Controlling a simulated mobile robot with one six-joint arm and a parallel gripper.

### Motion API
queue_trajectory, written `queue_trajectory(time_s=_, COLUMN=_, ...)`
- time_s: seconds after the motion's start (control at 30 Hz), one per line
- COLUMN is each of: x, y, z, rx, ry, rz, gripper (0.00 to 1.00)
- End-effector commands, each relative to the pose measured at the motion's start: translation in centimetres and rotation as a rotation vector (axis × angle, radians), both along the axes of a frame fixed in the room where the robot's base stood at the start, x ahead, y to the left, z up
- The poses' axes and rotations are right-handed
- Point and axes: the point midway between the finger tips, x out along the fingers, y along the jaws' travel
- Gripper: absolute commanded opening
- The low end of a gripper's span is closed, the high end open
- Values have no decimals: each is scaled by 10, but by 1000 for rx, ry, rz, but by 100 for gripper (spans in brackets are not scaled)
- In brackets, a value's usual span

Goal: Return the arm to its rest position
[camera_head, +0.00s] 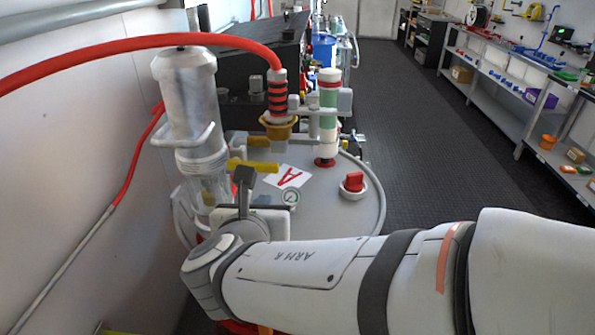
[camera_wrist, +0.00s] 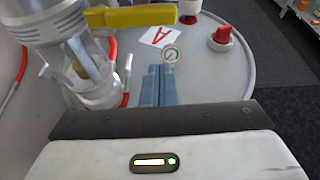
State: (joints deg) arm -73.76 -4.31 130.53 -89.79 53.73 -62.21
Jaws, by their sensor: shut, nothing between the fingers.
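My arm (camera_head: 310,275) reaches in from the right of the head view, across the front of the round grey proportioner top (camera_head: 335,215). My gripper (camera_head: 244,174) points away over that top, beside the clear lower part of the metal cylinder (camera_head: 185,95). In the wrist view my gripper (camera_wrist: 159,70) has its two fingers together with nothing between them. The fingertips appear close to a small gauge (camera_wrist: 171,54) and below a yellow lever (camera_wrist: 130,16). I cannot tell whether they touch anything.
A red knob (camera_head: 354,182) and a green-and-white column (camera_head: 328,115) stand on the top. A red hose (camera_head: 130,48) arches over to a fitting. A wall is close on the left. Dark floor (camera_head: 420,150) is clear at the right, before the shelves (camera_head: 510,110).

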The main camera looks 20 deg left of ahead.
Motion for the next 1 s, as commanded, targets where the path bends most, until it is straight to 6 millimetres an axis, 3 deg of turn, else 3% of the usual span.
queue_trajectory(time_s=0.1, x=-24, y=-5, z=8, rx=1, ry=2, rz=5, gripper=0)
queue_trajectory(time_s=0.3, x=-47, y=-12, z=15, rx=-1, ry=3, rz=1, gripper=0)
queue_trajectory(time_s=0.57, x=-53, y=-14, z=17, rx=-4, ry=4, rz=-1, gripper=0)
queue_trajectory(time_s=0.67, x=-46, y=-23, z=14, rx=17, ry=28, rz=-43, gripper=0)
queue_trajectory(time_s=0.77, x=-27, y=-50, z=6, rx=85, ry=93, rz=-164, gripper=0)
queue_trajectory(time_s=0.9, x=3, y=-113, z=-14, rx=264, ry=230, rz=-459, gripper=0)
queue_trajectory(time_s=1.0, x=15, y=-160, z=-30, rx=425, ry=319, rz=-697, gripper=0)
